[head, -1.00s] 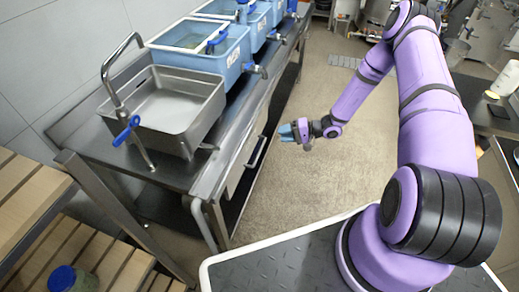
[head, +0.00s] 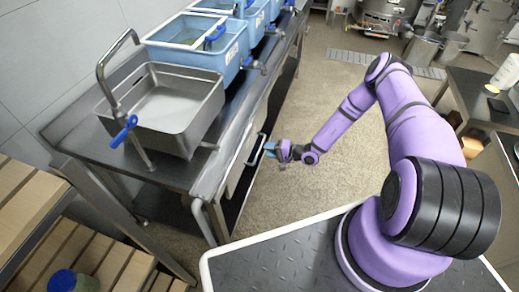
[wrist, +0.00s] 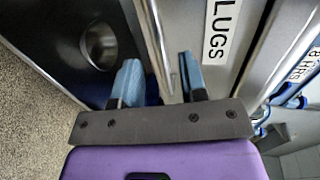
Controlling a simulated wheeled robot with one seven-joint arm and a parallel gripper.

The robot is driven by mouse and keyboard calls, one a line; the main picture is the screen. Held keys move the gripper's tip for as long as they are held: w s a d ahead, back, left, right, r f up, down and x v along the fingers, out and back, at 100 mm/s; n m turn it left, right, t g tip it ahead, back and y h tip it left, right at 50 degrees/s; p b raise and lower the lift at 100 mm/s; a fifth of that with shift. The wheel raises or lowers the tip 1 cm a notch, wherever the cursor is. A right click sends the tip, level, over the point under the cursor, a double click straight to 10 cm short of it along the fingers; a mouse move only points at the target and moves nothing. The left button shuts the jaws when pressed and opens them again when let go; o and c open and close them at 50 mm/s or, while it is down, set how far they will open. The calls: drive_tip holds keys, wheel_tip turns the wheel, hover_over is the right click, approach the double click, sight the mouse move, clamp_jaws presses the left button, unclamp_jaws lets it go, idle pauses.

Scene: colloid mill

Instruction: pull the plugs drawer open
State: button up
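The plugs drawer (head: 240,168) is under the steel counter, and its front looks closed. Its bar handle (head: 257,148) faces the aisle. In the wrist view the drawer front (wrist: 232,70) carries a label ending in "LUGS". My gripper (head: 268,149) is at the handle in the head view. In the wrist view my gripper (wrist: 160,62) has its two blue fingers apart, with the metal handle bar (wrist: 152,35) running between them. I see no clear contact on both sides of the bar. The fingertips' depth past the bar is hard to judge.
A steel sink (head: 165,108) and blue tubs (head: 195,50) stand on the counter (head: 75,140). A slatted wooden rack (head: 110,262) is at the lower left. The floor (head: 300,110) in the aisle is clear. A dark side table (head: 485,105) stands at the right.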

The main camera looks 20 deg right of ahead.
sight(260, 148)
drive_tip(key=shift+x, duration=2.35)
clamp_jaws()
